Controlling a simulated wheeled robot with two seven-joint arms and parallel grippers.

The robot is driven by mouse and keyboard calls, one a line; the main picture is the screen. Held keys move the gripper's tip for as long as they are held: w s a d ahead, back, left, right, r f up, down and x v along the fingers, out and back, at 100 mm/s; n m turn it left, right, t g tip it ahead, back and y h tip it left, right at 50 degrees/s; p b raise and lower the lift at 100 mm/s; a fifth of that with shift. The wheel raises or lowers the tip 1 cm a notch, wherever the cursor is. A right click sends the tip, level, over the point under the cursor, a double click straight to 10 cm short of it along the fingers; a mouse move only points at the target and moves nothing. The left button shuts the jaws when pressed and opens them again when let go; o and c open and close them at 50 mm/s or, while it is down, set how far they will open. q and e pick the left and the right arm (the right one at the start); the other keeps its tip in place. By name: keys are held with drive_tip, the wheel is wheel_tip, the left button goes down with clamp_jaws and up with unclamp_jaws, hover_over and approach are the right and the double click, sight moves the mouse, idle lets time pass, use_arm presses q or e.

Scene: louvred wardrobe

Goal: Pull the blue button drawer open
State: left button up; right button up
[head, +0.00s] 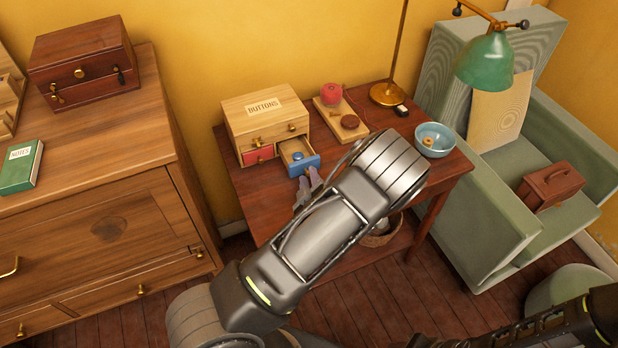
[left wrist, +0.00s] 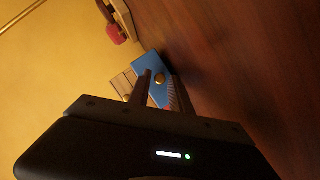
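The small wooden button box (head: 265,115), labelled BUTTONS, stands on the side table. Its blue drawer (head: 305,166) sticks out of the front at the right, showing its pale inside and a blue item (head: 297,156) in it. In the left wrist view the blue drawer front (left wrist: 150,67) carries a round brass knob (left wrist: 159,79). My left gripper (head: 308,184) is just in front of the drawer. Its fingers (left wrist: 161,80) are apart, with the knob showing between their tips; I see no finger closed on it. My right gripper is out of view.
The red drawer (head: 258,155) is beside the blue one. On the table (head: 262,205) are a wooden stand with a red pincushion (head: 330,95), a blue bowl (head: 433,139) and a green lamp (head: 487,62). A dresser (head: 90,225) stands left, an armchair (head: 485,225) right.

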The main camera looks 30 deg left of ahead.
use_arm(q)
drive_tip(key=b+v, duration=0.1)
drive_tip(key=v, duration=0.6)
drive_tip(key=shift+s+d+r, duration=0.1)
drive_tip(key=shift+s+d, duration=0.15)
drive_tip(key=shift+s, duration=0.1)
